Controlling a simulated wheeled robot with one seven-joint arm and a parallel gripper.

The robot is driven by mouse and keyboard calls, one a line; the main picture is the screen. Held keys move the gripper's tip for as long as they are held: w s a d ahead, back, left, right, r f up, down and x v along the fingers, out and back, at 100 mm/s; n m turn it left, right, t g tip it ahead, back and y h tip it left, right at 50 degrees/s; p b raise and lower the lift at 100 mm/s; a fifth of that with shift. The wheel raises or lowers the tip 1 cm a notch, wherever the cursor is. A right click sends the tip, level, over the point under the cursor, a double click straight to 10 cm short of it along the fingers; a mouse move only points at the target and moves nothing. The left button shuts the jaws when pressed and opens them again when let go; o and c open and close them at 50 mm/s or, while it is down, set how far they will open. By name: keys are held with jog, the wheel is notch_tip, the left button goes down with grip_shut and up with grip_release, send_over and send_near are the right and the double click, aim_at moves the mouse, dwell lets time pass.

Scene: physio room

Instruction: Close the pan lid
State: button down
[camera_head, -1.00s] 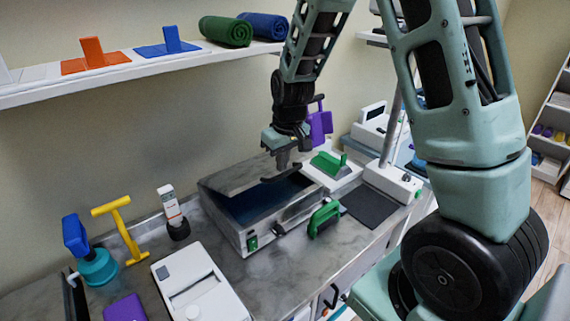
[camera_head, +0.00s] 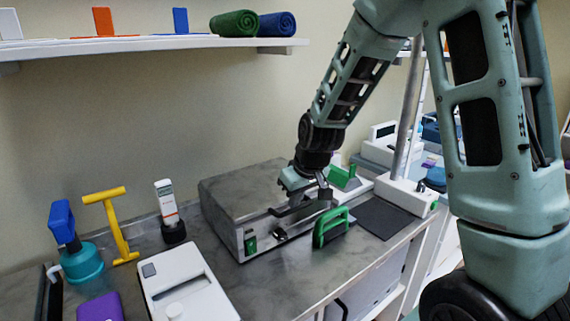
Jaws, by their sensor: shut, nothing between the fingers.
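The pan (camera_head: 222,233) is a grey metal box on the counter, with a green switch on its front. Its flat lid (camera_head: 240,187) lies down over the top, and no dark interior shows. Whether a thin gap is left at the front edge is hard to tell. My gripper (camera_head: 305,205) is at the front right edge of the lid, pointing down. It is shut with nothing held. Its fingers overlap the lid's edge in the picture; contact cannot be made out.
A green-handled tool (camera_head: 331,227) stands just in front of the pan. A dark mat (camera_head: 383,218) and a white device (camera_head: 404,194) are to the right. A white box (camera_head: 188,285), yellow T-handle (camera_head: 115,225) and teal-based tool (camera_head: 82,262) are left. A shelf (camera_head: 150,45) runs above.

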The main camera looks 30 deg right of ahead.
jog(key=shift+s+f, duration=0.25)
jog(key=shift+f, duration=0.3)
jog(key=r+p, duration=0.2)
jog(key=w+r+p, duration=0.1)
jog(key=r+p, duration=0.1)
jog(key=shift+r, duration=0.4)
jog(key=s+b+v, duration=0.2)
jog(key=v, duration=0.7)
jog(key=shift+f, duration=0.2)
